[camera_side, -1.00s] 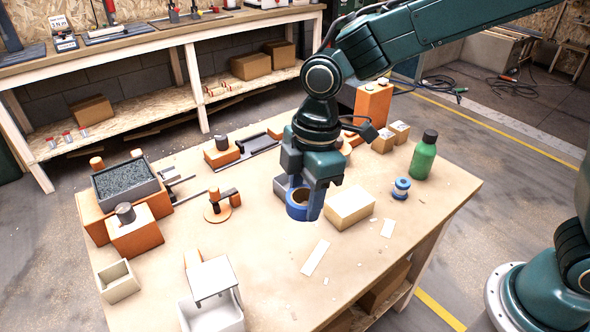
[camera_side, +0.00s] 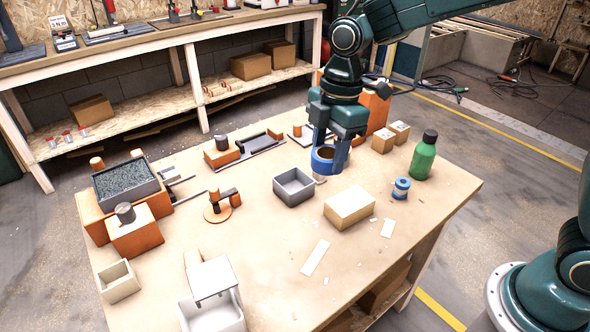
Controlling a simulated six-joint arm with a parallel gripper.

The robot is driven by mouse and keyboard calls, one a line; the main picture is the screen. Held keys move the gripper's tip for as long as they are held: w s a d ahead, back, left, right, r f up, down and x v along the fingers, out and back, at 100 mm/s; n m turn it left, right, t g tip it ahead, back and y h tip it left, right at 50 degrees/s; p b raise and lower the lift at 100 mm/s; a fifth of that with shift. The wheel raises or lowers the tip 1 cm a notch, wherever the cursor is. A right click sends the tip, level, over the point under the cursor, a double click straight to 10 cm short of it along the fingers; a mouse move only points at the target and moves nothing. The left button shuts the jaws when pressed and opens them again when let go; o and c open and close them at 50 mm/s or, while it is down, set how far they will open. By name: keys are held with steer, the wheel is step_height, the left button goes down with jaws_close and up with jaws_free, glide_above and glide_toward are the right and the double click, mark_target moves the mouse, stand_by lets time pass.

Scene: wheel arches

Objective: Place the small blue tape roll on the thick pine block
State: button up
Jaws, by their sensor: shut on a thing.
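A blue tape roll (camera_side: 322,159) with a tan core is held in my gripper (camera_side: 329,156), which is shut on it. The roll is behind the thick pine block (camera_side: 349,208) in the picture and looks to be above the table; its exact height is hard to judge. The pine block lies flat on the table with its top bare. A smaller blue and white spool-like thing (camera_side: 401,188) stands on the table right of the block, apart from my gripper.
An open grey box (camera_side: 293,186) sits left of the block. A green bottle (camera_side: 423,155) and small cardboard boxes (camera_side: 383,141) stand to the right and behind. Pale strips (camera_side: 315,257) lie in front. An orange block (camera_side: 374,108) stands behind my gripper.

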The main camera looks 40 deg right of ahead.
step_height(320, 180, up, 3)
steer(key=n, duration=0.1)
glide_above(350, 200)
steer(key=shift+d, duration=0.2)
steer(key=shift+f, duration=0.1)
step_height(350, 200, down, 16)
steer(key=shift+r, duration=0.15)
steer(key=shift+c, duration=0.2)
steer(key=shift+f, duration=2.15)
steer(key=shift+f, duration=0.1)
steer(key=o, duration=1)
